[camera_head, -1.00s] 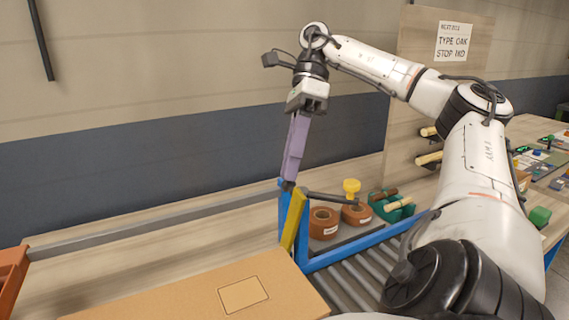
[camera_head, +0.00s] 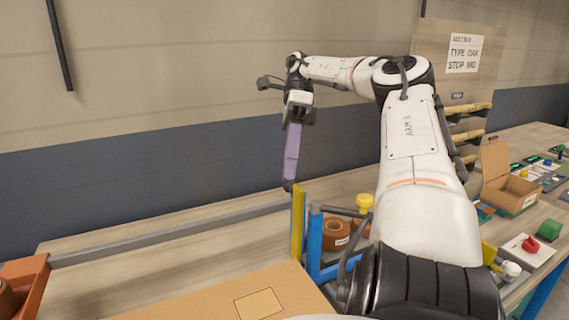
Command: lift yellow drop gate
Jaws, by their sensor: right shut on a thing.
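The yellow drop gate (camera_head: 298,222) is a narrow upright yellow plate beside a blue post (camera_head: 315,240) at the end of the roller conveyor. Its top edge stands higher than the top of that post. My right gripper (camera_head: 289,184) reaches down from above with its long purple fingers. It is shut on the gate's upper end, where the dark fingertips meet it. The exact grip is too small to see clearly. My right arm hides much of the conveyor. My left gripper is out of view.
A cardboard box (camera_head: 225,300) fills the near foreground. A grey rail (camera_head: 170,235) runs along the bench to an orange bin (camera_head: 25,290). Brown rolls (camera_head: 336,233) and a yellow knob (camera_head: 364,202) sit behind the post. An open carton (camera_head: 509,181) and a red button (camera_head: 531,244) are at right.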

